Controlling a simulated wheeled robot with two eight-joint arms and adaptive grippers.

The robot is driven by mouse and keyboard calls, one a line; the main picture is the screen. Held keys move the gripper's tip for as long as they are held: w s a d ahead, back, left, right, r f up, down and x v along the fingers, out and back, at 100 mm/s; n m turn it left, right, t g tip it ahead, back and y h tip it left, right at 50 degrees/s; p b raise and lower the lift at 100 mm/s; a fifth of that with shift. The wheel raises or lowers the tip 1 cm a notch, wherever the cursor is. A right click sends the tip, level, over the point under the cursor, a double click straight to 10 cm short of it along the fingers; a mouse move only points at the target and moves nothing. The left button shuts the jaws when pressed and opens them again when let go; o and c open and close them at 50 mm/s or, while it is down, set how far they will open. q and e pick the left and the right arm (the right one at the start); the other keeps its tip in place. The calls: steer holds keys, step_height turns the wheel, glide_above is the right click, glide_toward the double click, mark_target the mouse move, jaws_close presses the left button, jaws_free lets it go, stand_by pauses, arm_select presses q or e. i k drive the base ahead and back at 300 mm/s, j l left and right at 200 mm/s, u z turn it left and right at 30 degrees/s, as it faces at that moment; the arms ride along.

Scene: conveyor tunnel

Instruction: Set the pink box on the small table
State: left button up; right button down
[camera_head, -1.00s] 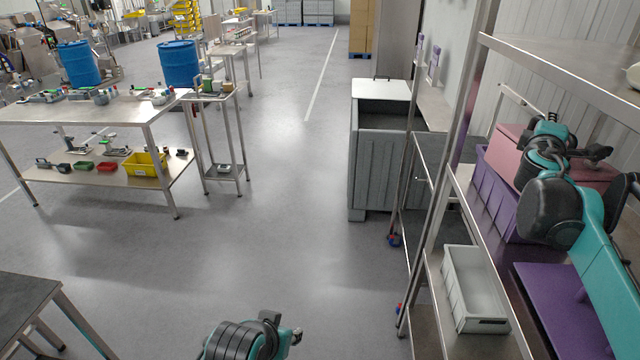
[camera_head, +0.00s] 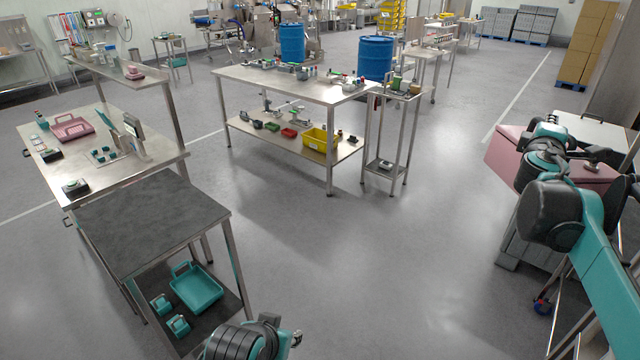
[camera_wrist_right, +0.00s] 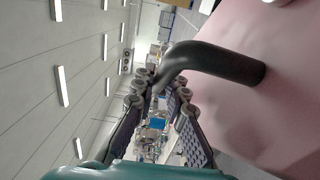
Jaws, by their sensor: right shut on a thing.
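The pink box (camera_head: 508,150) is at the right in the head view, clear of any shelf and partly hidden by my right arm. My right gripper (camera_head: 597,154) is over its top. In the right wrist view, the gripper (camera_wrist_right: 158,92) is shut on the box's black handle (camera_wrist_right: 215,62), with the pink surface (camera_wrist_right: 285,105) beside it. A small dark-topped table (camera_head: 150,220) stands at front left, its top empty. A narrow small metal table (camera_head: 400,93) with items on top stands further back. My left gripper (camera_head: 290,335) is at the bottom edge, its fingers unclear.
A workbench (camera_head: 170,155) with trays and tools adjoins the dark-topped table. A long metal table (camera_head: 290,88) with a yellow bin (camera_head: 320,140) below stands mid-scene. The middle floor is clear.

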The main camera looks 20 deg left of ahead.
mark_target(148, 211)
steer(key=u, duration=3)
steer(key=l+u, duration=0.35)
steer(key=l, duration=1.1)
steer(key=i+l, duration=0.1)
steer(key=l, duration=3)
